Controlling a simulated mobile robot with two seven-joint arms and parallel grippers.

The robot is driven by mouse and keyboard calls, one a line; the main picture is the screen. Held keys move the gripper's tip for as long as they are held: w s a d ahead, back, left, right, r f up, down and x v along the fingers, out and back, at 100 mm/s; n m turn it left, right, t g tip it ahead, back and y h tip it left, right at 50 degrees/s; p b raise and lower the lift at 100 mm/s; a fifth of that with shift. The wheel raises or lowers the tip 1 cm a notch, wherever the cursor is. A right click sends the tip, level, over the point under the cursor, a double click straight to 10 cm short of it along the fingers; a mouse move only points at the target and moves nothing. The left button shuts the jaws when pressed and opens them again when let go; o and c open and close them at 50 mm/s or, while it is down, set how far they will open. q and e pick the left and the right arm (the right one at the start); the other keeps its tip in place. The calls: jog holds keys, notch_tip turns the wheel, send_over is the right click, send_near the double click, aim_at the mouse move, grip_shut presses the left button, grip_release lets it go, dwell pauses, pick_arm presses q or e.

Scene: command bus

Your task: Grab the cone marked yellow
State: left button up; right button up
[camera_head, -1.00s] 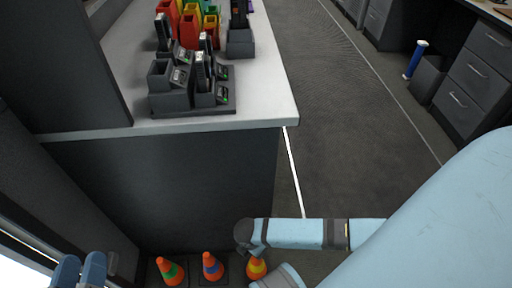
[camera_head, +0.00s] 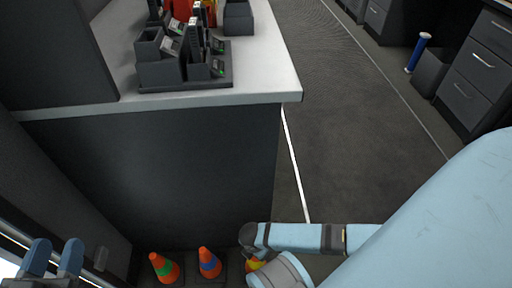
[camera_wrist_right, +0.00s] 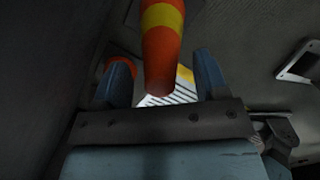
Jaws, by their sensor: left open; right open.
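The cone marked yellow (camera_head: 256,266) stands on the floor by the cabinet, mostly hidden by my right arm. In the right wrist view this orange cone with its yellow band (camera_wrist_right: 162,18) shows between the fingers of my right gripper (camera_wrist_right: 163,64). That gripper is open, with a gap on each side of the cone. A green-banded cone (camera_head: 165,269) and a blue-banded cone (camera_head: 209,263) stand to its left. An orange piece (camera_wrist_right: 119,62) shows behind the left finger in the wrist view. My left gripper (camera_head: 55,260) is open and empty at the lower left.
The dark cabinet (camera_head: 150,170) with a white top (camera_head: 265,75) rises right behind the cones. Radio chargers (camera_head: 185,70) stand on it. The aisle floor (camera_head: 350,130) to the right is clear. A bin with a blue roll (camera_head: 418,52) stands by the drawers.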

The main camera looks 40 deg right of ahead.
jog(key=c, duration=1.2)
jog(key=shift+r, duration=0.1)
grip_shut()
